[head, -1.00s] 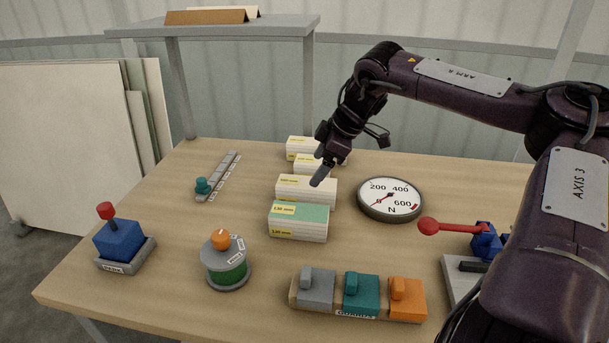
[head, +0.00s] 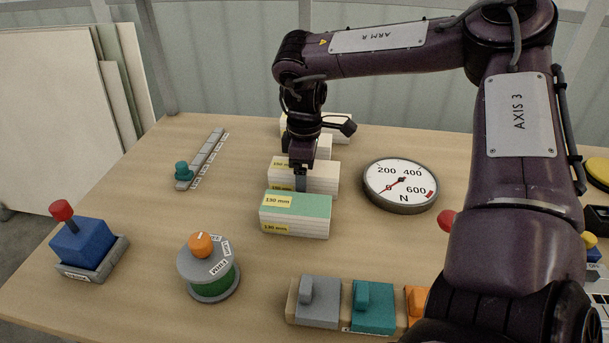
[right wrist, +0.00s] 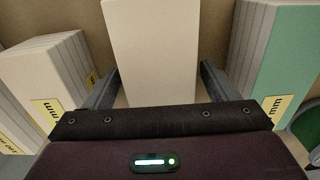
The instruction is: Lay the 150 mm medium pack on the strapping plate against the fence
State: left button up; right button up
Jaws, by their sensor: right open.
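Several packs stand in a row on the table. The nearest has a green top (head: 298,206). Behind it is a cream pack (head: 318,177) whose yellow label is partly covered and too small to read surely, so I cannot confirm it is the 150 mm one. My right gripper (head: 301,184) points down at this cream pack, open. In the right wrist view the cream pack (right wrist: 152,50) lies between the two open fingers (right wrist: 155,88), which are at its sides; contact cannot be told. The strapping plate and its fence are not identifiable, likely behind my right arm. My left gripper is not in view.
The green-topped pack (right wrist: 272,65) and another cream pack (right wrist: 48,70) flank the fingers closely. A round force dial (head: 400,186) stands right of the row. A clamp block row (head: 319,302), a spool (head: 209,267) and a blue joystick box (head: 82,246) stand in front.

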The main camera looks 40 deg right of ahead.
jog(key=shift+f, duration=0.4)
jog(key=shift+c, duration=0.3)
jog(key=c, duration=1.2)
jog(key=shift+c, duration=0.3)
jog(key=shift+r, duration=0.15)
